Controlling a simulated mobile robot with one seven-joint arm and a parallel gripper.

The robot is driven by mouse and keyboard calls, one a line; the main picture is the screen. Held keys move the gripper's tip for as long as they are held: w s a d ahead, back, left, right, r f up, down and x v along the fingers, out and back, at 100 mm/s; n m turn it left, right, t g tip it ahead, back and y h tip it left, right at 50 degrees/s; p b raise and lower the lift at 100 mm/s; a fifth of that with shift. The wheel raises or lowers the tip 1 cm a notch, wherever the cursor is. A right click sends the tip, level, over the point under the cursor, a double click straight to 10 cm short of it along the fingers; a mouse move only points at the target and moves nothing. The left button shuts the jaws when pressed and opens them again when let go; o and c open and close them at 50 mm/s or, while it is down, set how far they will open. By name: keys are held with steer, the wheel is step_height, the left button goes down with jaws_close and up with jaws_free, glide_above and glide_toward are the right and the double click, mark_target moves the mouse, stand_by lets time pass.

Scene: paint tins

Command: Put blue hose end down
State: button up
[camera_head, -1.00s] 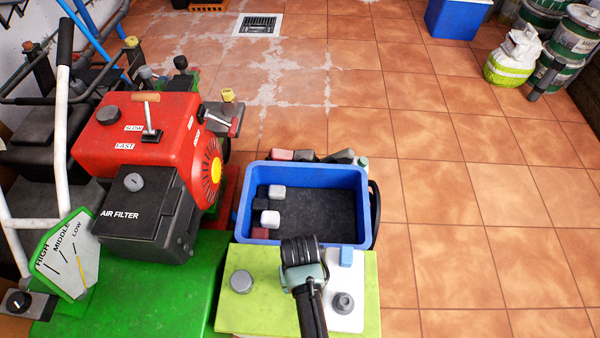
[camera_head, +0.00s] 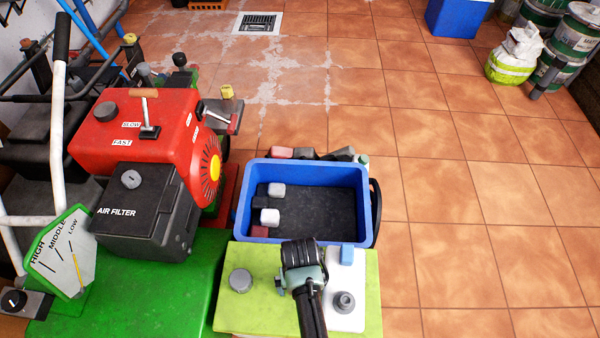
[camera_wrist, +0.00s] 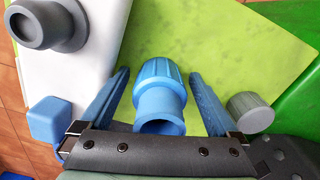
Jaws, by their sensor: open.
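The blue hose end (camera_wrist: 163,84) shows in the wrist view, with its ribbed collar farther away and its round opening nearer my wrist. It is over the lime-green board (camera_wrist: 235,50). My gripper (camera_wrist: 158,70) is open, with one blue finger on each side of the hose end and a visible gap to each finger. I cannot tell whether the hose end touches the board. In the head view my gripper (camera_head: 303,268) is above the board (camera_head: 255,312) and hides the hose end.
On the board are a grey knob (camera_head: 241,280), a white plate (camera_head: 345,312) with a grey fitting (camera_head: 343,302), and a small blue block (camera_head: 347,254). Behind is a blue crate (camera_head: 371,205) with several small blocks. A red engine (camera_head: 165,125) stands left.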

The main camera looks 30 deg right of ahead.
step_height(320, 180, up, 12)
steer(key=p, duration=0.5)
steer(key=shift+r, duration=0.15)
steer(key=w+r+n+t+h, duration=0.15)
steer(key=w+r+t, duration=0.55)
steer(key=w+r, duration=0.9)
steer(key=w+a+r+t, duration=0.1)
steer(key=w+r+t, duration=0.2)
steer(key=r, duration=0.5)
steer(key=w+a+r+t, duration=0.1)
steer(key=w+r+t, duration=0.2)
steer(key=r, duration=0.6)
steer(key=s+a+r+n+t, duration=0.1)
steer(key=a+r+t, duration=0.25)
steer(key=r, duration=0.85)
steer(key=s+a+r+t, duration=0.2)
steer(key=r+t, duration=0.2)
steer(key=r, duration=0.8)
steer(key=s+a+r+t, duration=0.2)
steer(key=s+r+t, duration=0.1)
steer(key=s+r, duration=0.3)
steer(key=s+a+r+n+t+y, duration=0.1)
steer(key=s+r+t, duration=0.3)
steer(key=r, duration=0.6)
steer(key=shift+s+a, duration=0.75)
steer(key=shift+s, duration=0.45)
